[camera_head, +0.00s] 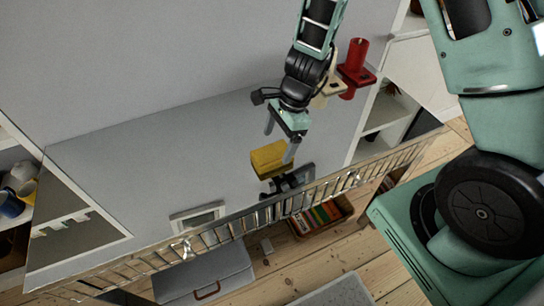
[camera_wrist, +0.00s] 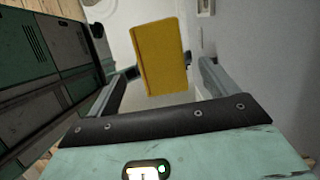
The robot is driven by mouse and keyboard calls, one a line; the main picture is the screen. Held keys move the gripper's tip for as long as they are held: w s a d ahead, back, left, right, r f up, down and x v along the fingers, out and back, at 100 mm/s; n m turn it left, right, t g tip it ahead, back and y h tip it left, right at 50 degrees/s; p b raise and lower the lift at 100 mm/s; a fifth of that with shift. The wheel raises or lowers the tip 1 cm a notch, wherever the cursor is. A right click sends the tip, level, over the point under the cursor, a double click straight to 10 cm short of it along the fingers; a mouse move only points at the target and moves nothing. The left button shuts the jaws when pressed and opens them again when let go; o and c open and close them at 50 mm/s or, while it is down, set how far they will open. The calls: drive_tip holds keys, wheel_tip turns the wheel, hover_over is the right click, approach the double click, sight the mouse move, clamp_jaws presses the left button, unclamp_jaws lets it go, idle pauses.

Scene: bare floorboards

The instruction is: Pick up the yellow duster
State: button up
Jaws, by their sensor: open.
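The yellow duster (camera_head: 270,157) is a yellow block on the grey surface in the middle of the head view. My gripper (camera_head: 279,140) is just above it in that view, with its jaws open and one finger overlapping the duster's right end. In the wrist view the duster (camera_wrist: 160,57) stands out as a tall yellow block in line with the gap between my open fingertips (camera_wrist: 160,68). I cannot tell whether the fingers touch it or how far beyond the tips it is.
A red object (camera_head: 355,65) and a beige one (camera_head: 326,92) are right of my gripper. A black object (camera_head: 288,182) sits close below the duster, and a white-framed item (camera_head: 197,217) is to the left. A metal railing (camera_head: 240,222) runs along the surface's lower edge.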

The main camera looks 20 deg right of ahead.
sight(273, 153)
drive_tip(key=x, duration=0.4)
drive_tip(key=shift+b, duration=0.35)
drive_tip(key=c, duration=1.1)
drive_tip(key=shift+o, duration=0.2)
